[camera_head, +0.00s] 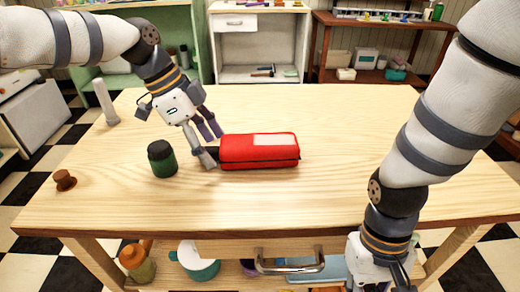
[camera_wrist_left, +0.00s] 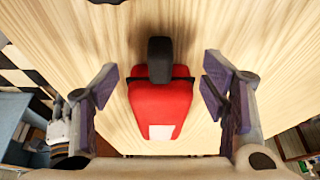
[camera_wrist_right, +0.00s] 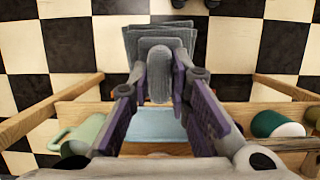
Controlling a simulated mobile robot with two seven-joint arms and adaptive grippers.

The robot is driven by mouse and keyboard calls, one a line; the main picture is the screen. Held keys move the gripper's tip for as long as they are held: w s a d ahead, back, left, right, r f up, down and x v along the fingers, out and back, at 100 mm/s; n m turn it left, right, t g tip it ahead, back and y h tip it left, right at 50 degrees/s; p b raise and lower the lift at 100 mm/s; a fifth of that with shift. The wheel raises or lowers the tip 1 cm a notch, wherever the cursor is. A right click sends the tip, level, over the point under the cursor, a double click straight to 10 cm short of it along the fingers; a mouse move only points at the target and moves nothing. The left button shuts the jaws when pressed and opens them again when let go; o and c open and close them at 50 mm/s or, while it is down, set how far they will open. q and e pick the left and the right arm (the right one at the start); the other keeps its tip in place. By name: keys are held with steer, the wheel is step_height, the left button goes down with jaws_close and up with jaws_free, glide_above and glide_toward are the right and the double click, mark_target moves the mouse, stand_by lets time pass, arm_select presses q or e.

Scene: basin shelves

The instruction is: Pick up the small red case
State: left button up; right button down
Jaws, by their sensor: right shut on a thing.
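The small red case (camera_head: 258,152) lies on the wooden table, a soft box with a pale label on top. My left gripper (camera_head: 205,140) is open at the case's left end, one finger in front and the others behind.
A dark green-sided jar (camera_head: 162,159) stands just left of my left gripper. A brown knob-like thing (camera_head: 65,180) and a white cylinder (camera_head: 105,102) are farther left. The table right of the case is clear. A drawer handle (camera_head: 290,264) juts out at the front.

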arm_select(q)
steer(key=c, duration=1.2)
